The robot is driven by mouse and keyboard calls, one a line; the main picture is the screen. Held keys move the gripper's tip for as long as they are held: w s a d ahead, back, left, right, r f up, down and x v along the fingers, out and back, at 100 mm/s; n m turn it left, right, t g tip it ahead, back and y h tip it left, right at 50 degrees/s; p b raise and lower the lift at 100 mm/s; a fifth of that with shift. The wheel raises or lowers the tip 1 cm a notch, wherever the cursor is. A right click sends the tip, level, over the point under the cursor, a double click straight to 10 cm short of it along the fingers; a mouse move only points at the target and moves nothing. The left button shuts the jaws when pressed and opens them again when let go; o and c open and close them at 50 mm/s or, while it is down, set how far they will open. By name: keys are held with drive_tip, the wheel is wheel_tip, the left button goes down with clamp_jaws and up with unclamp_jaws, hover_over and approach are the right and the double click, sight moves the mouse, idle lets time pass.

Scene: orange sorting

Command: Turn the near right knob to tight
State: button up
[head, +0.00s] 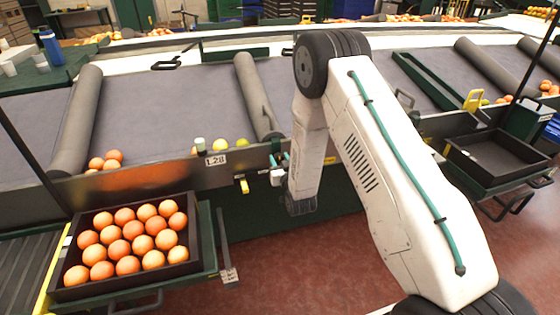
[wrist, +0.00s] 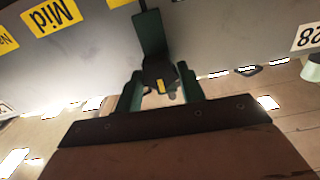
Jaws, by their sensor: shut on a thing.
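The knob (wrist: 160,76) is dark, with a small yellow mark on its face, and sits under a green bracket (wrist: 150,34) on the grey rail in the wrist view. My gripper (wrist: 161,90) has its two green fingers shut around the knob, one on each side. Yellow labels stand on the rail, one reading "Mid" (wrist: 52,15) and another cut off at the left edge. In the head view my gripper (head: 279,160) is at the front rail of the belt, right of the L28 sign (head: 215,160). The knob cannot be made out there.
A dark crate (head: 204,238) full of oranges stands at the front left. An empty dark crate (head: 469,157) is at the right. Red floor (head: 300,270) shows below my arm.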

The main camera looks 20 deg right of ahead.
drive_tip(key=shift+m, duration=0.3)
drive_tip(key=m, duration=0.3)
drive_tip(key=shift+d+m, duration=0.15)
drive_tip(key=shift+m, duration=0.15)
drive_tip(key=m, duration=0.4)
drive_tip(key=shift+f+m, duration=0.1)
drive_tip(key=shift+m, duration=0.2)
drive_tip(key=m, duration=0.8)
drive_tip(key=shift+d+f+m, duration=0.15)
drive_tip(key=shift+f+m, duration=0.1)
drive_tip(key=shift+m, duration=0.35)
drive_tip(key=o, duration=1)
